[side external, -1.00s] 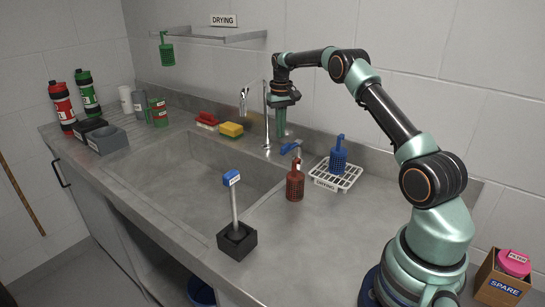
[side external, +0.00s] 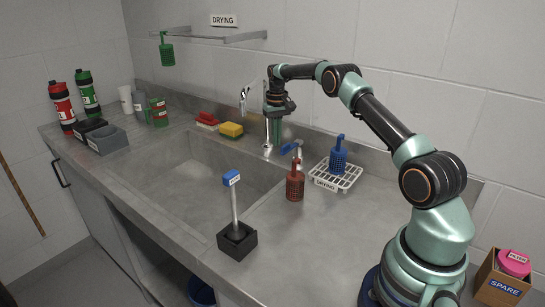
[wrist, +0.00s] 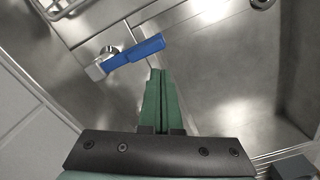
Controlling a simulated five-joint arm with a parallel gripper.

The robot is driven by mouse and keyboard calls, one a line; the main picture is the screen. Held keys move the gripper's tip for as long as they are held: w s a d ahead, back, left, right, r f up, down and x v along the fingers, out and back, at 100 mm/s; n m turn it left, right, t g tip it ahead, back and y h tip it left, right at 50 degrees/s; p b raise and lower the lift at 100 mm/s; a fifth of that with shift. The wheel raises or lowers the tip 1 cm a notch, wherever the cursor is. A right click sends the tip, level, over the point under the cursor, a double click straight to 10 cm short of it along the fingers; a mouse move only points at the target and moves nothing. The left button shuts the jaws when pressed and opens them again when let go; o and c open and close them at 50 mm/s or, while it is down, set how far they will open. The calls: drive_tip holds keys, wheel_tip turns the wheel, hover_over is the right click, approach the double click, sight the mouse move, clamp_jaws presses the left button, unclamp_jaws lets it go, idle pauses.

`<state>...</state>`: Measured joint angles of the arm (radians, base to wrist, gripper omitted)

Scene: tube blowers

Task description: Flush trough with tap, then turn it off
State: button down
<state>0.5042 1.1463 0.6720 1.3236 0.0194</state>
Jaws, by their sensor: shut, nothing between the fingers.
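The tap (side external: 244,95) stands at the back edge of the sink, its bent spout over the trough (side external: 175,185). Its blue lever (side external: 290,147) sits to the right of the tap post in the side view. In the wrist view the blue lever (wrist: 135,53) lies just beyond and left of my fingertips, with a small gap in the picture. My gripper (side external: 276,141) points down beside the tap post, partly hiding it. The green fingers (wrist: 156,74) are shut and empty. I cannot make out any water stream. The trough also shows in the wrist view (wrist: 235,75).
A white drying rack (side external: 347,182) with a blue holder (side external: 338,157) stands right of the lever. A red holder (side external: 295,182) is in front of it.

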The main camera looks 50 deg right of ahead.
drive_tip(key=shift+f, duration=0.55)
drive_tip(key=shift+s, duration=0.2)
